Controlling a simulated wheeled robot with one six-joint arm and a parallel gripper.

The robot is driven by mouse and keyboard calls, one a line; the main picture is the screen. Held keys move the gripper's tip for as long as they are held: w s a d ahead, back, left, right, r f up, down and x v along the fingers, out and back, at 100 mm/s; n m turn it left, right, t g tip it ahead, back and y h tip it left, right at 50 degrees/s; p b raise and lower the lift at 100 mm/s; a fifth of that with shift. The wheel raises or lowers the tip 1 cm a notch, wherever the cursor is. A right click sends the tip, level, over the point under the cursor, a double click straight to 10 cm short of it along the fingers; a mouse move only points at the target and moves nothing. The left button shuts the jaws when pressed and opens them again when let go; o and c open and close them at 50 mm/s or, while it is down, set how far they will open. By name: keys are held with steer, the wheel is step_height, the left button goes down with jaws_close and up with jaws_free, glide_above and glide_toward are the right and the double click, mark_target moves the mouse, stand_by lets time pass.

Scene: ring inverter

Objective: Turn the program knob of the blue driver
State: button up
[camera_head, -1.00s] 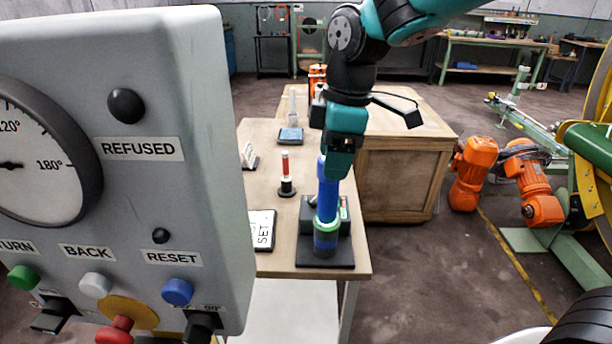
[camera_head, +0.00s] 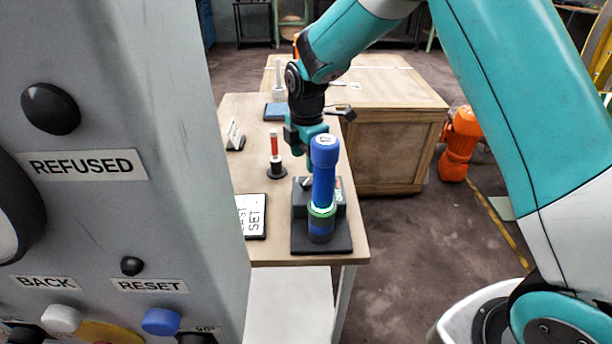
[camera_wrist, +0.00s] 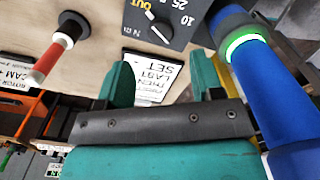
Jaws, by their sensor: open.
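The blue driver (camera_head: 323,185) stands upright on a black base on the table, with a glowing green ring near its lower part. It also shows at the right of the wrist view (camera_wrist: 275,100). Beside it is a dark box with a dial (camera_wrist: 165,22), marked with OUT, 10 and 25, cut off by the top edge. A small dark knob with a pale pointer seems to sit on this dial. My gripper (camera_wrist: 162,80) is open, its teal fingers apart and nothing visible between them. In the head view my gripper is beside and behind the driver, partly hidden by it.
A red-and-black pin (camera_head: 275,155) stands on the table left of the driver. The grey REFUSED panel (camera_head: 110,120) fills the left foreground. A wooden crate (camera_head: 395,150) stands behind at right.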

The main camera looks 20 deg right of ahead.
mark_target(306, 181)
step_height(306, 181, down, 6)
steer(key=shift+f+p, duration=0.25)
steer(key=shift+p, duration=0.05)
steer(key=shift+c, duration=0.2)
steer(key=c, duration=0.9)
